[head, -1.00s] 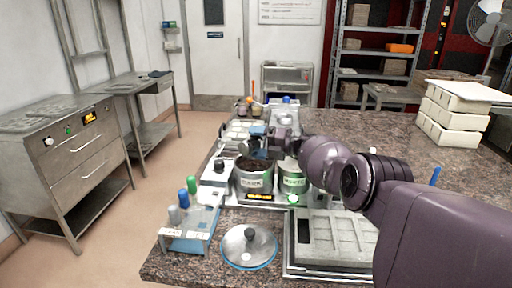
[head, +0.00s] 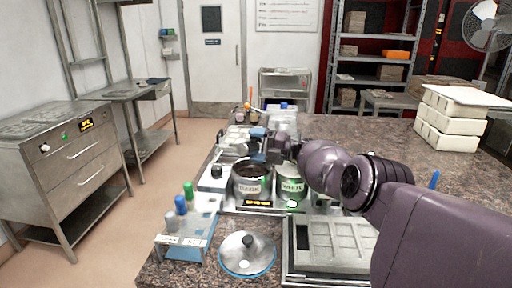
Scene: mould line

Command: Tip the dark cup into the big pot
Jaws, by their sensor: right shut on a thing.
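The big pot (head: 249,188) is a grey metal pot with a label on its front and dark brown contents, standing on the worktop line. My right gripper (head: 259,146) is above the pot's far rim, its fingers pointing left with blue parts showing. It is shut on a small grey round thing (head: 242,149), which seems to be the dark cup. Its mouth and contents are too small and too covered to tell, and so is its tilt. My left gripper is not in view.
A pot with a green label (head: 291,186) stands right of the big pot. In front are a round lid (head: 246,254), a mould tray (head: 334,244) and a rack (head: 186,240) with coloured-capped bottles. White blocks (head: 447,125) are stacked at right. The worktop at right is mostly clear.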

